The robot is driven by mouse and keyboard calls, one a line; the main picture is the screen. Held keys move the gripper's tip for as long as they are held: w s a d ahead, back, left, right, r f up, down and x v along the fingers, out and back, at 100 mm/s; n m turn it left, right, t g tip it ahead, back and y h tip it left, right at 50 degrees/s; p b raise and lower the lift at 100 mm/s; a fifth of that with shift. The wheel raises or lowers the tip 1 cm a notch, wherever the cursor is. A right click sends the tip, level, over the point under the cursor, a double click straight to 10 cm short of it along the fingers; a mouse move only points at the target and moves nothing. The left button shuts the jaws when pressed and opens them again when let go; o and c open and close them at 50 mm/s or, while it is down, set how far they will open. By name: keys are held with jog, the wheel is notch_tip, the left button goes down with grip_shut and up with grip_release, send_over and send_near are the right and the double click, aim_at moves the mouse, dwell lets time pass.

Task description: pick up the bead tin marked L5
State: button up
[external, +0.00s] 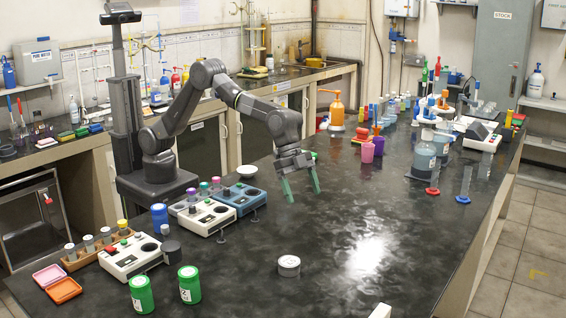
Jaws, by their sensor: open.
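My gripper (304,197) hangs over the dark bench top with its two green fingers apart and nothing between them. A small grey-white round tin (289,267) stands alone near the front middle of the bench, nearer the camera than my gripper and apart from it. Two green tins with white labels stand at the front left: one (141,295) at the left and one (189,285) to its right. The markings are too small to read surely, so I cannot tell which tin is L5.
The black bench top (400,230) is clear around the grey tin and to the right. Instrument boxes, one white (130,256) and one blue (238,199), stand left. An orange tray (64,290) lies front left. Beakers (424,158) and cylinders stand at the back right.

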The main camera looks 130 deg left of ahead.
send_near(288, 259)
notch_tip(288, 259, up, 3)
jog(key=s+a, duration=0.2)
jog(key=shift+m+h, duration=0.3)
jog(key=shift+h, duration=0.2)
jog(key=p+x, duration=0.2)
jog(key=x, duration=0.6)
jog(key=shift+w+d+f, duration=0.15)
jog(key=shift+w+f, duration=0.05)
jog(key=shift+f, duration=0.15)
jog(key=x, duration=0.1)
jog(key=p+x, duration=0.2)
jog(key=x, duration=0.1)
jog(key=shift+d+r, duration=0.1)
jog(key=shift+d, duration=0.15)
jog(key=shift+w+d+f, duration=0.1)
jog(key=shift+w+f, duration=0.25)
jog(key=shift+f, duration=0.2)
jog(key=c, duration=1.1)
